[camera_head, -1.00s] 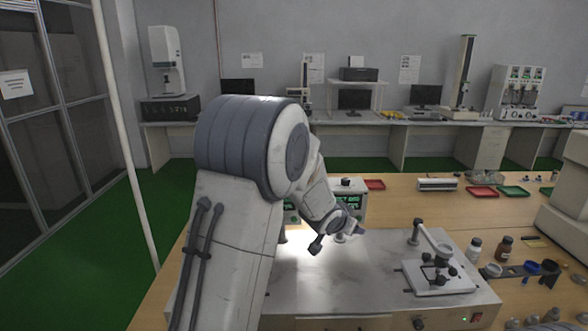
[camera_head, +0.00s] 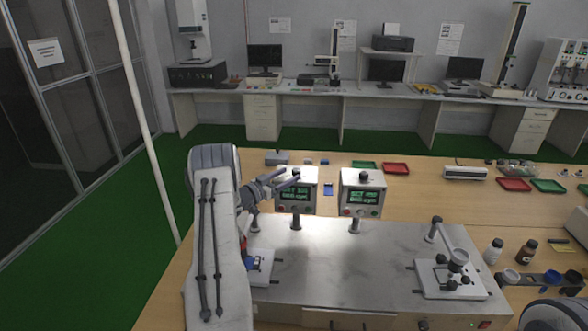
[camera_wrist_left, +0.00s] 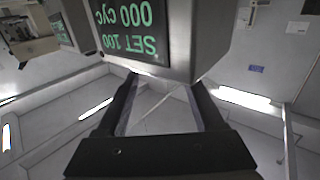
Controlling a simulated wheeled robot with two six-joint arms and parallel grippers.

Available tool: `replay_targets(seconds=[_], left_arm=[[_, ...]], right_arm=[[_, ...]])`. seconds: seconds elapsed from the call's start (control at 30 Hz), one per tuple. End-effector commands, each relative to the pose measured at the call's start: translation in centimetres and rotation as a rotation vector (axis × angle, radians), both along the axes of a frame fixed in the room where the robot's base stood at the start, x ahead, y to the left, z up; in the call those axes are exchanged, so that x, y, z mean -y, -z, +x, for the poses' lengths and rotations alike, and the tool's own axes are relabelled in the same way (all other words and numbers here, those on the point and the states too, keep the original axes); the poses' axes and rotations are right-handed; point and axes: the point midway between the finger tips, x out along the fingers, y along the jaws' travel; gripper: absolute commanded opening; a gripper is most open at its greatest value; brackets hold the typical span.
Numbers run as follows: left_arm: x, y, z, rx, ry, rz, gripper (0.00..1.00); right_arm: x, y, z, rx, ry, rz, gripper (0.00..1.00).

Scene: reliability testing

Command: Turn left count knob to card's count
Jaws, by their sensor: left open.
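The left counter box (camera_head: 296,194) is a pale box with a green-lit display, on a post on the steel bench unit. In the left wrist view, its display (camera_wrist_left: 132,25) appears upside down and reads SET 100 and 000 cyc. My left gripper (camera_head: 290,181) is at the upper left of this box, partly covering it. In the left wrist view, the gripper (camera_wrist_left: 162,88) is open, with the box just beyond its fingers. I cannot make out the left knob, or tell contact. The right counter box (camera_head: 361,196) has a dark knob (camera_head: 363,177) on top. I cannot identify a count card.
A white fixture (camera_head: 450,276) with a lever stands at the right of the steel unit (camera_head: 330,260). Bottles (camera_head: 494,250) stand beyond it. Red and green trays (camera_head: 396,168) lie at the back of the wooden table. My left forearm covers the unit's left end.

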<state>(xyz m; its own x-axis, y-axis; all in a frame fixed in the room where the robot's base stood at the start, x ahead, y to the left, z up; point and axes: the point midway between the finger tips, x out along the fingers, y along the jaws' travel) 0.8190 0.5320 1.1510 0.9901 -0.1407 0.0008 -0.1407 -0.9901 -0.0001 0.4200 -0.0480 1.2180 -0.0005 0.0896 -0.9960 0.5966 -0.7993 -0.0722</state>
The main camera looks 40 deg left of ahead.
Motion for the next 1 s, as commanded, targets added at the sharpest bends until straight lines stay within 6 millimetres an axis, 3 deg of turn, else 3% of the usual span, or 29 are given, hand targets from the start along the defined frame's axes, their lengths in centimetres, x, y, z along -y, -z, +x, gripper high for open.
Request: replay_targets(seconds=[0.2,0.53,0.57,0.7,0.73,0.87,1.0], left_arm=[[0.6,-0.2,2.7,0.0,0.003,0.0,0.69],[0.7,0.0,3.1,-0.001,0.002,0.0,0.69],[0.7,0.0,3.1,-0.001,0.002,0.0,0.62],[0.7,0.0,3.1,-0.001,0.002,0.0,0.08],[0.7,0.0,3.1,-0.001,0.002,0.0,0.0],[0.6,0.1,3.1,0.0,0.004,0.0,0.0],[0.5,0.4,3.2,0.007,0.046,0.001,0.0]], right_arm=[[0.0,-1.4,0.0,0.0,-0.002,0.0,0.69],[0.0,-1.4,0.0,0.0,-0.002,0.0,0.69],[0.0,-1.4,0.0,0.0,-0.002,0.0,0.69],[0.0,-1.4,0.0,0.0,-0.002,0.0,0.69],[0.0,-1.4,0.0,0.0,-0.002,0.0,0.69],[0.0,-1.2,0.0,0.0,-0.002,0.0,0.69],[0.0,0.4,0.0,0.0,0.0,0.0,0.69]])
